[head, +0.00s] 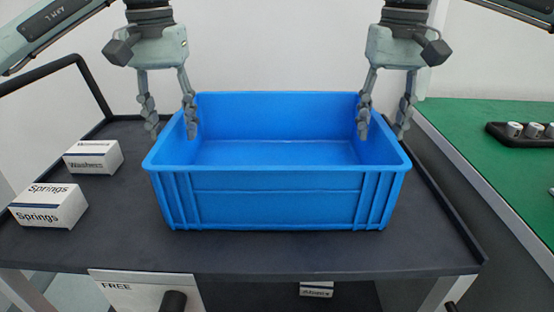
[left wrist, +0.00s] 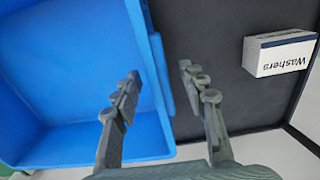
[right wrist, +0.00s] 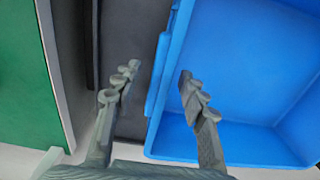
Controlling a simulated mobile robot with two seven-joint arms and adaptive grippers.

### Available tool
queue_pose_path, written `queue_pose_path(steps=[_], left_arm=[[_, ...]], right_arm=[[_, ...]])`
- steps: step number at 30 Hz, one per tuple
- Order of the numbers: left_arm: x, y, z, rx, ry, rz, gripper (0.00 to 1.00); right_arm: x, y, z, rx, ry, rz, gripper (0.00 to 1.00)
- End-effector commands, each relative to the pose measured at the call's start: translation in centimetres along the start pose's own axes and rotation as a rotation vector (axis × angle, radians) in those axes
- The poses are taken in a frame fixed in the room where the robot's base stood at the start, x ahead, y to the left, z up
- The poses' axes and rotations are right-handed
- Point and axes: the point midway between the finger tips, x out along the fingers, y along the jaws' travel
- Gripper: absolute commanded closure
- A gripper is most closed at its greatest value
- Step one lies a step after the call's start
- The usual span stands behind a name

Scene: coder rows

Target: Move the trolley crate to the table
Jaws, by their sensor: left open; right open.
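The blue crate (head: 277,196) stands upright on the dark trolley top (head: 110,235) and looks empty inside. My left gripper (head: 171,133) is open at the crate's left wall, with one finger on the inner side and the other outside it. The left wrist view shows the crate wall (left wrist: 158,75) between its fingers. My right gripper (head: 382,131) is open at the right wall, also with a finger on each side. The right wrist view shows that wall (right wrist: 160,75) between its fingers. The table (head: 480,135) with a green top is at the right.
A Washers box (head: 92,157) and a Springs box (head: 48,206) sit on the trolley left of the crate. A black holder with metal parts (head: 520,133) lies on the green table. A FREE sign (head: 145,290) hangs at the trolley's front.

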Motion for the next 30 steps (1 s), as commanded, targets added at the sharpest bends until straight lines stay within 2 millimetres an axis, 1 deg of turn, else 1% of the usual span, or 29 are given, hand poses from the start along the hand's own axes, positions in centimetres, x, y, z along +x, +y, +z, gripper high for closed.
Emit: queue_pose_path(steps=[5,6,16,30], left_arm=[[0.01,-0.01,0.00,0.000,0.000,0.000,0.58],[0.01,-0.01,0.00,0.000,0.000,0.000,0.59],[0.00,-0.01,0.00,0.000,0.000,-0.001,1.00],[0.00,-0.04,0.00,0.000,0.000,-0.002,1.00]], right_arm=[[0.01,0.01,0.00,0.000,0.000,0.000,0.58],[0.01,0.01,0.00,0.000,0.000,0.000,0.59],[-0.02,0.01,0.01,0.000,0.000,0.001,1.00],[-0.05,0.05,0.00,0.001,0.000,0.002,1.00]])
